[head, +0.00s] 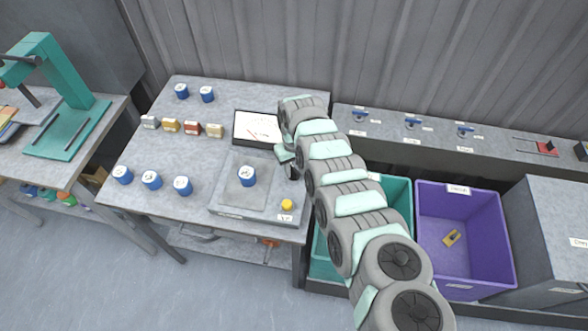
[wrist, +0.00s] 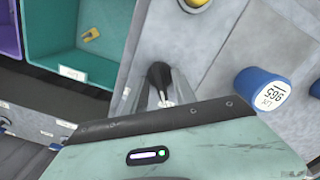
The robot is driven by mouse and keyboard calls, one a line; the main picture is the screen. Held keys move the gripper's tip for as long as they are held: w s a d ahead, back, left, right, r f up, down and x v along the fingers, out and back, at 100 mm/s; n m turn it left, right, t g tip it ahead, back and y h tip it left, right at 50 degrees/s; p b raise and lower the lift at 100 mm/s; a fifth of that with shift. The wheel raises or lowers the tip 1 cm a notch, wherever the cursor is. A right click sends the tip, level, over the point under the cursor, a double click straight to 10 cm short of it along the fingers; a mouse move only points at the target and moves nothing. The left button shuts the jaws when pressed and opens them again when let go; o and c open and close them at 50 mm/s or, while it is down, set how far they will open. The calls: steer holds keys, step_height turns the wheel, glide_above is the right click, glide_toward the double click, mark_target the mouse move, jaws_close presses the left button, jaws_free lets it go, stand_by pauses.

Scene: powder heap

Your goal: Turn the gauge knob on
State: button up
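The gauge is a flat grey box (head: 225,211) at the front right of the table. Its yellow round knob (head: 286,204) sits on its front right corner, beside a small white label. A blue can (head: 247,176) stands on the plate of the gauge. In the wrist view the knob (wrist: 195,3) is cut off by the top edge, and the blue can (wrist: 263,90) shows a label reading 965. My gripper (wrist: 158,75) looks shut and empty, its dark fingertips together, apart from the knob. In the head view my gripper (head: 291,172) is behind the knob, partly hidden by my arm.
Several blue cans (head: 151,180) and small boxes (head: 191,128) stand on the table, left of the gauge. A white board in a black frame (head: 257,127) lies behind it. Teal (head: 398,190) and purple (head: 463,225) bins stand to the right.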

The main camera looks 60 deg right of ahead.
jaws_close()
stand_by(0.3)
stand_by(0.4)
